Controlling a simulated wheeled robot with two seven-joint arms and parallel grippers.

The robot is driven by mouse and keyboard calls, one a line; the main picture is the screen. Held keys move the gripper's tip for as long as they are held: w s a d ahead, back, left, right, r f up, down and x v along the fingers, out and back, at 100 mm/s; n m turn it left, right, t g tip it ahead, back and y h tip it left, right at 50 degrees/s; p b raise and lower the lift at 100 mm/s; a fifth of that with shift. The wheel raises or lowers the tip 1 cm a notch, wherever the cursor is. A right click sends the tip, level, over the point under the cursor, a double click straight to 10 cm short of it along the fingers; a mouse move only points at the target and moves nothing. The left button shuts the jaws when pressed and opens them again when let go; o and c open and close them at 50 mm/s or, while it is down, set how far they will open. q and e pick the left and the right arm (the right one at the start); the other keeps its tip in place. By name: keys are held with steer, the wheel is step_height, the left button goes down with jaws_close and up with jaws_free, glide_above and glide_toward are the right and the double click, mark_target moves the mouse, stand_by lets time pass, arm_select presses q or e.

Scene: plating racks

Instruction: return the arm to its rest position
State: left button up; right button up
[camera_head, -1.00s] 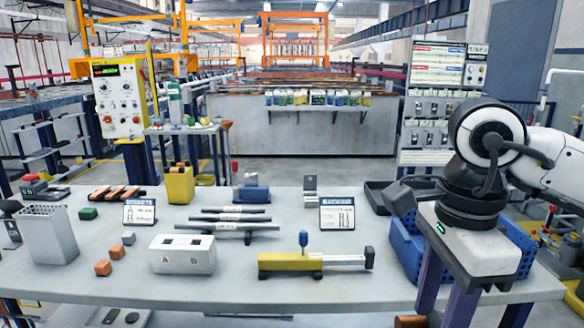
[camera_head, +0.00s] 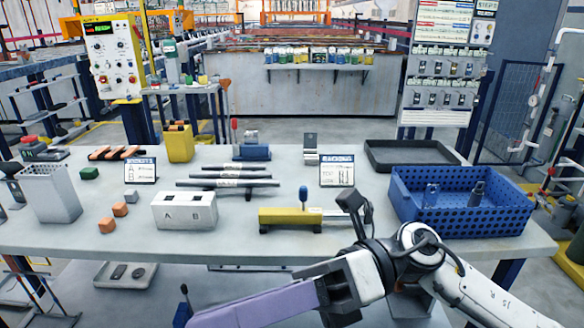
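My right arm comes in from the lower right, in front of the table's near edge. Its white wrist joins my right gripper (camera_head: 262,306), whose long purple finger points left and down to the bottom of the picture. Only one finger shows clearly, so I cannot tell whether the gripper is open or shut. I see nothing held, but the fingertip end is near the picture's bottom edge. My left arm and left gripper are out of view.
A blue perforated basket (camera_head: 462,226) with two small items stands at the table's right. A black tray (camera_head: 410,154) lies behind it. A yellow fixture (camera_head: 290,217) and a white A/B block (camera_head: 184,211) stand near the front edge (camera_head: 230,252), close to the arm.

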steer(key=w+d+m+t+y, duration=0.2)
steer(key=w+m+t+y, duration=0.4)
steer(key=w+m+t, duration=0.65)
steer(key=w+d+f+m+t+h, duration=0.2)
steer(key=d+f+m+t+h, duration=0.35)
steer(key=m, duration=0.55)
steer(key=w+d+f+m+t+h, duration=0.25)
steer(key=f+m+t+h, duration=0.3)
steer(key=f+m, duration=0.45)
steer(key=s+d+f+m+g+h, duration=0.1)
steer(key=s+d+f+m+h, duration=0.25)
steer(key=f, duration=0.45)
steer(key=s+d+f+m+g+h, duration=0.1)
steer(key=s+d+f+m+h, duration=0.15)
steer(key=d+f+m, duration=0.4)
steer(key=s+d+f+m+g+h, duration=0.3)
steer(key=s+f+g, duration=0.3)
steer(key=s+f, duration=0.8)
steer(key=shift+s+d+f, duration=0.2)
steer(key=shift+d+f, duration=0.1)
steer(key=shift+f, duration=0.6)
